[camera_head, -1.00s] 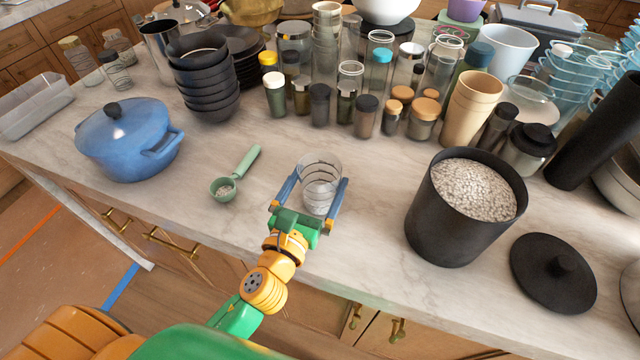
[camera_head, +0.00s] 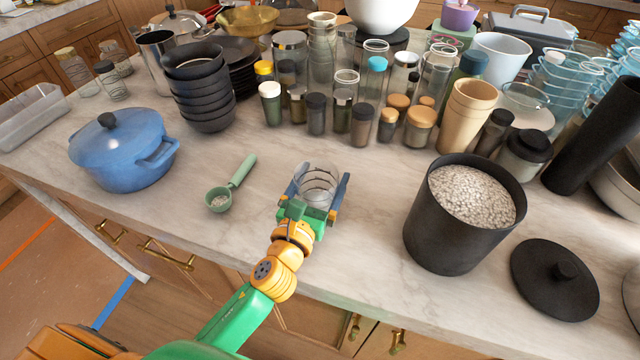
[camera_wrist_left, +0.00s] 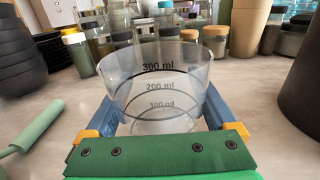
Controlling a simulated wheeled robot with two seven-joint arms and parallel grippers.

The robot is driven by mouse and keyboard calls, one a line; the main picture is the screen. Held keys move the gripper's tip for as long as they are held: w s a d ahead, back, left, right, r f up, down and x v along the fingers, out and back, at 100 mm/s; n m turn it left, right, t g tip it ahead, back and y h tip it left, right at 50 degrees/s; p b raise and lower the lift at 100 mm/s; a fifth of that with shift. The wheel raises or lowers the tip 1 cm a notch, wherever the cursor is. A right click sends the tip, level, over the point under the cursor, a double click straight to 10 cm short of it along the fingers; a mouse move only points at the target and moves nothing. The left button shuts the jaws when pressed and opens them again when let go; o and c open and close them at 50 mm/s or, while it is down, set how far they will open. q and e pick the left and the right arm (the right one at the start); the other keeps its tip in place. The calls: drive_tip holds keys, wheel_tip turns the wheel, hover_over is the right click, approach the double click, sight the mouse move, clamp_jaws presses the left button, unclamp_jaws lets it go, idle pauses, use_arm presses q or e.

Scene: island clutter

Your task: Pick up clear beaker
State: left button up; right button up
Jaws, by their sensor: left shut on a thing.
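The clear beaker (camera_head: 318,182) is upright near the front of the marble counter, between the fingers of my left gripper (camera_head: 315,192). In the left wrist view the beaker (camera_wrist_left: 156,82) shows black marks for 100, 200 and 300 ml. The blue fingers of my left gripper (camera_wrist_left: 165,120) are on both sides of it, shut on it. I cannot tell whether its base is clear of the counter. My right gripper is not in view.
A black canister of white grains (camera_head: 420,225) and its black lid (camera_head: 555,278) are to the right. A green scoop (camera_head: 220,198) and a blue pot (camera_head: 124,155) are to the left. Jars, bowls and cups crowd the back. The counter around the beaker is clear.

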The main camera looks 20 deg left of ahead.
sight(324, 163)
use_arm(q)
wheel_tip(324, 163, up, 4)
drive_tip(key=shift+f+p, duration=0.25)
drive_tip(key=shift+p, duration=0.55)
drive_tip(key=s+d+r+p, duration=0.1)
drive_tip(key=s+r+p, duration=0.6)
drive_tip(key=s, duration=0.7)
wheel_tip(324, 163, up, 2)
drive_tip(key=shift+d+r+p, duration=0.15)
drive_tip(key=shift+d+p, duration=0.15)
drive_tip(key=shift+p, duration=0.1)
drive_tip(key=shift+w, duration=0.1)
